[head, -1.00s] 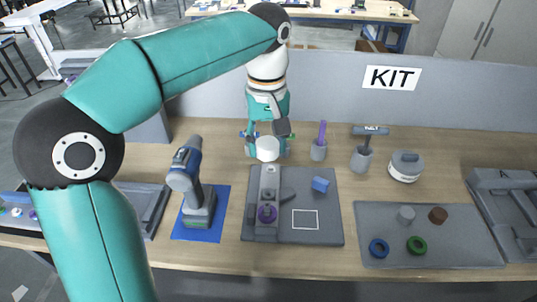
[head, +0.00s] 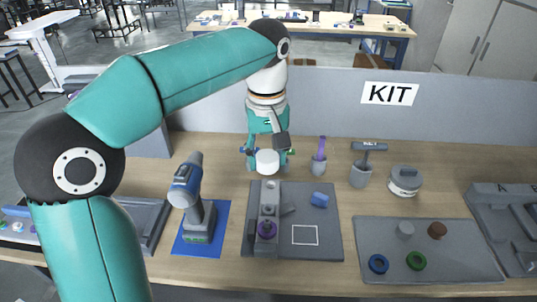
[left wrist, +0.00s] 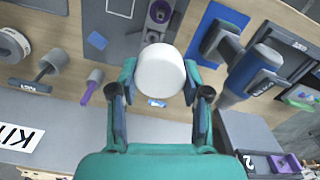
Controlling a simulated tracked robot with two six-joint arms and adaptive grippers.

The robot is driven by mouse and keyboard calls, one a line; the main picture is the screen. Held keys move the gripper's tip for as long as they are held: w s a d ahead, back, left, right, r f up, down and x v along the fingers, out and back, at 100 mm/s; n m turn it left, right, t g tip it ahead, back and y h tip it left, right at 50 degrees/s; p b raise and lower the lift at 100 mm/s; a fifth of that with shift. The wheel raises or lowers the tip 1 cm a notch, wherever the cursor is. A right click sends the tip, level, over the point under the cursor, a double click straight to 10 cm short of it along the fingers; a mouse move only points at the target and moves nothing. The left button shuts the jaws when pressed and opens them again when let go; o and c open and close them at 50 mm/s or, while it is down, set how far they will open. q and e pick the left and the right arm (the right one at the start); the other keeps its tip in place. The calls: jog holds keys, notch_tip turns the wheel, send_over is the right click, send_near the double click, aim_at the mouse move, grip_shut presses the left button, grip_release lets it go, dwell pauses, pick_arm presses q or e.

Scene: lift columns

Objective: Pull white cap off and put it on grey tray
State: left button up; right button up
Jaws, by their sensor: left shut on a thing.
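My left gripper (head: 267,155) is shut on the white cap (head: 268,163). It holds the cap behind the rear edge of a dark grey board. In the left wrist view the round white cap (left wrist: 160,72) sits between the two fingers. The board bears a grey block (head: 253,222) with a purple round part (head: 267,229). A flat grey tray (head: 440,262) lies to the right, holding a blue ring, a green ring, a grey piece and a brown piece. My right gripper is not in view.
A drill (head: 187,187) stands on a blue mat left of the board. Behind are a cup with a purple tool (head: 319,160), a cup with a hammer-like tool (head: 361,172) and a round grey-white container (head: 405,181).

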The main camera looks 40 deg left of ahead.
aim_at(267, 155)
pick_arm(q)
jog(key=shift+r, duration=0.15)
jog(key=shift+r+p, duration=1.3)
jog(key=shift+p, duration=0.15)
jog(key=shift+r+p, duration=0.5)
jog(key=shift+r, duration=0.55)
